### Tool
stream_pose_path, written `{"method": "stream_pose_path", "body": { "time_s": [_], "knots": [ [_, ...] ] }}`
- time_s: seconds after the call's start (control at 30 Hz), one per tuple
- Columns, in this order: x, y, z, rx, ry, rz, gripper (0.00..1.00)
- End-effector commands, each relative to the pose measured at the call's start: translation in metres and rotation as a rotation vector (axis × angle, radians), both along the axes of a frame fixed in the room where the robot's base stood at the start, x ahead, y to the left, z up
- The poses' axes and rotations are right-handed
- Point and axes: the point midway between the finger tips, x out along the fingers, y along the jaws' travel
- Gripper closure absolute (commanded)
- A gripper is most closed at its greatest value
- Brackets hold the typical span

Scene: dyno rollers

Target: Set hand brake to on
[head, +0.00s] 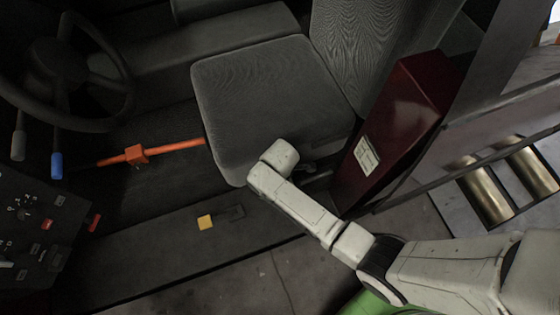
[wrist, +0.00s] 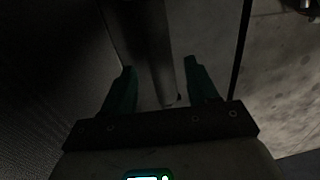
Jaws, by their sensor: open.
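No part is clearly marked as the hand brake. An orange lever (head: 175,148) with an orange block on it lies beside the seat. My gripper (wrist: 160,66) is open, with two dark green fingers apart. In the wrist view a grey bar-like strip (wrist: 150,35) runs between and beyond the fingers; I cannot tell what it is or whether it touches them.
The grey seat (head: 265,95) borders my wrist. A dark red panel (head: 400,115) stands to its right. The steering wheel (head: 70,65), a blue-knobbed lever (head: 57,166) and a switch console (head: 35,235) are at left. Metal rollers (head: 485,190) lie at right.

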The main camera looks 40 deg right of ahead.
Motion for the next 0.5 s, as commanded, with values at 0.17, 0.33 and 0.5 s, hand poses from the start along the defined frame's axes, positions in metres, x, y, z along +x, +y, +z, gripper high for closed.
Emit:
{"method": "stream_pose_path", "body": {
  "time_s": [0.17,0.33,0.5],
  "knots": [
    [0.0,0.0,-0.021,-0.001,0.001,0.0,0.41],
    [0.0,0.0,-0.026,0.0,-0.001,0.0,0.41],
    [0.0,0.0,-0.026,0.0,-0.001,0.0,0.41]
  ]
}}
